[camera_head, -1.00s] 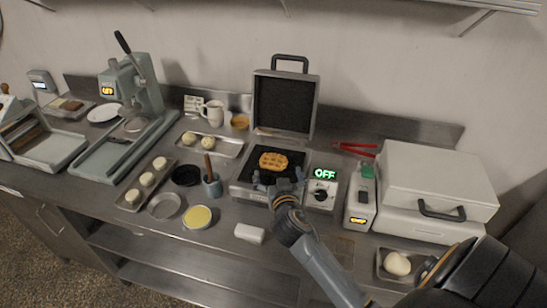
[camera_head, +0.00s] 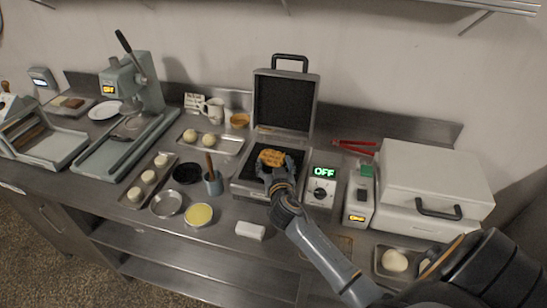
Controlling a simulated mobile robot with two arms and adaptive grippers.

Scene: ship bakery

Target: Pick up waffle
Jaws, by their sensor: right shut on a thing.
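The golden-brown waffle (camera_head: 272,158) is at the open waffle iron (camera_head: 247,188), over its black lower plate. My right gripper (camera_head: 275,172) reaches in from the front right and is shut on the waffle's near edge. The gripper hides part of the waffle and of the plate, so I cannot tell how far the waffle is above the plate. The iron's lid (camera_head: 284,100) stands upright behind. My left gripper is not in view.
Right of the iron are a control box (camera_head: 320,190) reading OFF, red tongs (camera_head: 353,147) and a closed white press (camera_head: 435,180). Left are a pestle cup (camera_head: 213,184), a yellow-filled bowl (camera_head: 199,214) and dough trays (camera_head: 228,146). A white block (camera_head: 250,230) lies in front.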

